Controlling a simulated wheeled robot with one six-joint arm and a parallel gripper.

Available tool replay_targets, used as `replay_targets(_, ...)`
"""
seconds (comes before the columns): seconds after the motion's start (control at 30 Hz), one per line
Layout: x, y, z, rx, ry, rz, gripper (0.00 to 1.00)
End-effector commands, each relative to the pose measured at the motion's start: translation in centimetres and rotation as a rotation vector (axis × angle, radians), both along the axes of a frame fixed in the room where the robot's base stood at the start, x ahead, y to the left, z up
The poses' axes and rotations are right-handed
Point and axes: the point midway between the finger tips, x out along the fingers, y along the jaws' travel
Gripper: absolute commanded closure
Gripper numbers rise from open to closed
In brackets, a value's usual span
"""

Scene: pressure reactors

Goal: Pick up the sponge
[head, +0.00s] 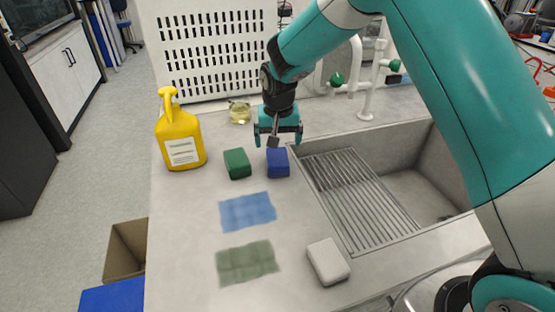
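Three sponge-like blocks lie on the grey counter: a green one (237,164), a blue one (278,162) and a white one (328,261). I cannot tell which of them the task means. The green and blue blocks lie side by side near the yellow jug, and the white one lies nearer the front, beside the sink. My gripper (278,138) points down with its two fingers spread apart, just above or behind the blue block. I see nothing held between the fingers. The exact gap between the fingertips and the blue block is hard to tell.
A yellow jug (180,135) stands at the counter's left edge. A blue cloth (247,211) and a green cloth (246,263) lie flat. A small flask (240,112) and a white perforated rack (210,50) stand behind. The sink with drain grate (360,200) is at right.

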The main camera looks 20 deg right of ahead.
Motion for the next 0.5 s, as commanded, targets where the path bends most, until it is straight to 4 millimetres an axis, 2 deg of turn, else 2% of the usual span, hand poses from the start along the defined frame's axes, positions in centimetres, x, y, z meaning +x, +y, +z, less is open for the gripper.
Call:
replay_targets(0.1, 0.3, -0.1, -1.9, 0.0, 0.003, 0.0, 0.04)
replay_targets(0.37, 0.7, -0.2, -3.9, 0.0, 0.001, 0.001, 0.04)
replay_targets(0.5, 1.1, -0.3, -5.9, 0.001, 0.003, 0.0, 0.04)
